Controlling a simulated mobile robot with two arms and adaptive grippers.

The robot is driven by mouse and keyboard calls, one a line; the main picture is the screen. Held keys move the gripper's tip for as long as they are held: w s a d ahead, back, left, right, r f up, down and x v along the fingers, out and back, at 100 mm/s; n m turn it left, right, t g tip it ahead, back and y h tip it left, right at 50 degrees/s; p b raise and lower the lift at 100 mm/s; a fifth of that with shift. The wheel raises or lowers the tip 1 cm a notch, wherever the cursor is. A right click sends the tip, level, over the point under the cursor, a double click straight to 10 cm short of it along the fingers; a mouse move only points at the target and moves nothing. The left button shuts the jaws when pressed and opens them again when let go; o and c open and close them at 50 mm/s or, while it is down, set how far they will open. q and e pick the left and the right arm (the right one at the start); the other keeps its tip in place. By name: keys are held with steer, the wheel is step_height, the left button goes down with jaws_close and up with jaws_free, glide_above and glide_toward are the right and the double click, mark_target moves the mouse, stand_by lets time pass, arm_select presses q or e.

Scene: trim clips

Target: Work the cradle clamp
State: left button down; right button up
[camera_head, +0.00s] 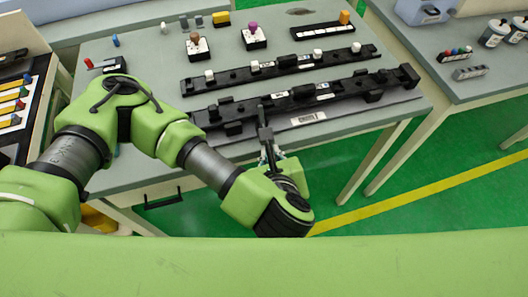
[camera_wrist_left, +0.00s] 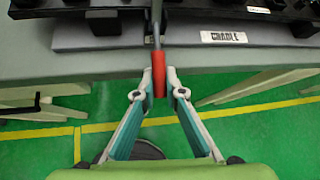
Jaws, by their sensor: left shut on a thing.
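The cradle (camera_head: 345,92) is a long black fixture on the near part of the grey table, on a base plate with a white label (camera_head: 309,118). In the left wrist view the label (camera_wrist_left: 223,37) reads CRADLE. The clamp's dark lever (camera_head: 264,122) points toward me over the table's front edge. Its red grip (camera_wrist_left: 159,75) shows in the left wrist view. My left gripper (camera_wrist_left: 159,88) is shut on the red grip, one fingertip on each side; in the head view it hangs at the table's front edge (camera_head: 270,158). My right gripper is not in view.
A second black rail (camera_head: 280,68) with white pieces lies behind the cradle. Small stands with a brown knob (camera_head: 195,37) and a purple knob (camera_head: 253,27) stand farther back. A tray of coloured parts (camera_head: 15,110) is at left; another table (camera_head: 475,85) is at right.

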arm_select(q)
steer(key=shift+f, duration=0.1)
steer(key=c, duration=2.1)
jaws_free()
steer(key=shift+r, duration=0.65)
step_height(320, 180, up, 9)
steer(key=shift+f, duration=0.1)
